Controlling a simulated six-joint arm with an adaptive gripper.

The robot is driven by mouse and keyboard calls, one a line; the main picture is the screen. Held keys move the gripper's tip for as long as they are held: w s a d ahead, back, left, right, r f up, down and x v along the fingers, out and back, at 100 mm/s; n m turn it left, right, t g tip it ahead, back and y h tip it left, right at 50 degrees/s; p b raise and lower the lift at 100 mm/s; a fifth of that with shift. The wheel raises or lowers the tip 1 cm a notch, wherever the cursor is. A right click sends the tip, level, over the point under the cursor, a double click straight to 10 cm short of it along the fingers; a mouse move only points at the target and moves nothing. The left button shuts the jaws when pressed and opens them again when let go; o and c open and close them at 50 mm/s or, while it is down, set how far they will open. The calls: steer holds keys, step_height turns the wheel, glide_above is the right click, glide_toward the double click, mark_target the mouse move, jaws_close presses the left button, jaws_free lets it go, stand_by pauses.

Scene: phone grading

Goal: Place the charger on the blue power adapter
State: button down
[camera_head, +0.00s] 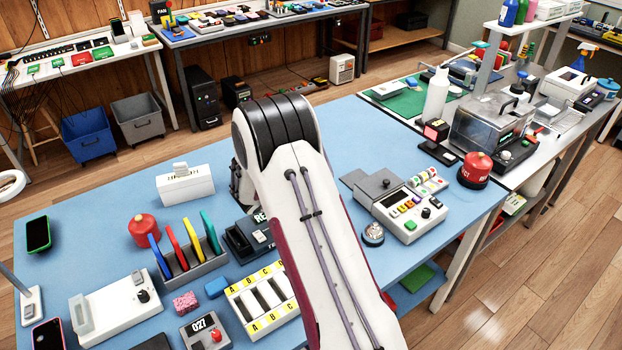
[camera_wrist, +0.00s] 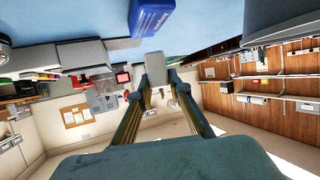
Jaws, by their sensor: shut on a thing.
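The wrist view looks upside down. My gripper (camera_wrist: 158,90) shows there with its two long fingers closed in around a small pale block at the tips, which appears to be the charger (camera_wrist: 155,76). It is held in the air, and its far side is hidden. A blue block with white lettering, seemingly the blue power adapter (camera_wrist: 153,18), lies on the blue table at the top of the wrist view, apart from the held block. In the head view my arm hides my gripper and the held thing.
On the blue table (camera_head: 330,130) stand a white box (camera_head: 186,186), a red canister (camera_head: 142,229), a rack of coloured panels (camera_head: 192,262), a lettered tray (camera_head: 262,297) and a grading device (camera_head: 401,209). A phone (camera_head: 38,234) lies at left. The table's back middle is clear.

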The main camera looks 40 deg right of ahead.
steer(key=shift+f, duration=1.8)
steer(key=shift+f, duration=0.1)
steer(key=c, duration=1.8)
jaws_free()
steer(key=shift+c, duration=0.2)
steer(key=v, duration=1.2)
